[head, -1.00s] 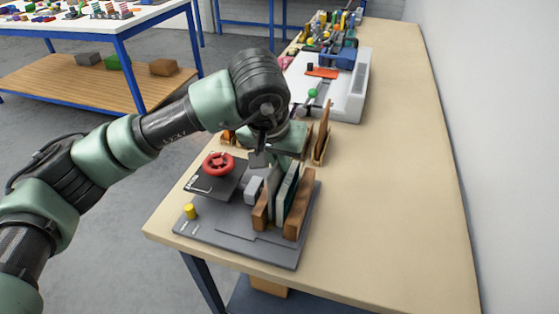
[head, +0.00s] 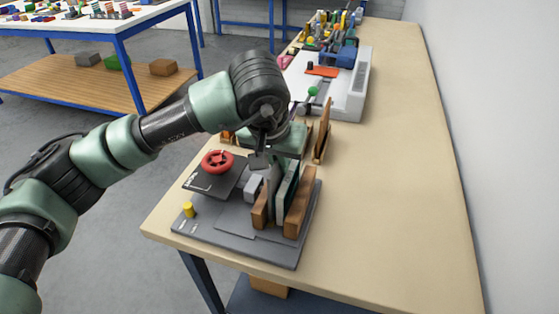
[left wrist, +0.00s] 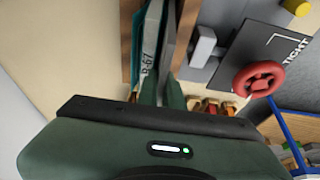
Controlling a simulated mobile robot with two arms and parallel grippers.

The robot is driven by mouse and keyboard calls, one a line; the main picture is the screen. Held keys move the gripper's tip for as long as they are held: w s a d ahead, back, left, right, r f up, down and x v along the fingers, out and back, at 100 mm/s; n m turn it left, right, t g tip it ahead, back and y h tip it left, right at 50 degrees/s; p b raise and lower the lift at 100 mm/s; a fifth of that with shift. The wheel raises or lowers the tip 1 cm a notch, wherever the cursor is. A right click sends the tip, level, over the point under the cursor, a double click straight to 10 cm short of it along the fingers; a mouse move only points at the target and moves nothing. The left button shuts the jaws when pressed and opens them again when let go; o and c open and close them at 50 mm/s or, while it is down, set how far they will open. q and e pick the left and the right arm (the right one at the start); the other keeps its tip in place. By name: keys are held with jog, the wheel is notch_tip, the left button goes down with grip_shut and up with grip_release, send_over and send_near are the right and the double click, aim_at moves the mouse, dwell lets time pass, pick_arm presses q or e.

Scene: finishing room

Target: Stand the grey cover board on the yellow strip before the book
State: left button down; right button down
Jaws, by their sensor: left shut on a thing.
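My left gripper (head: 273,163) is shut on the grey cover board (head: 273,187), holding it upright just left of the book (head: 288,190). In the left wrist view the board (left wrist: 182,38) runs between my fingertips (left wrist: 165,92), close along the book (left wrist: 150,42), whose pale spine reads "R-67". The book is dark green and stands between two wooden blocks. The board's lower edge is hidden behind the left block (head: 260,210), so I cannot tell whether it touches down. I cannot make out the yellow strip. My right gripper is not in view.
The press base (head: 205,243) carries a red handwheel (head: 217,161) on a dark plate, a grey block (head: 252,187), a yellow knob (head: 188,210) and a taller right wooden block (head: 300,202). A wooden rack (head: 322,135) stands behind. The bench (head: 400,200) is clear at right.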

pick_arm(q)
jog(key=shift+f, duration=0.25)
jog(key=shift+r, duration=0.85)
dwell(1.0)
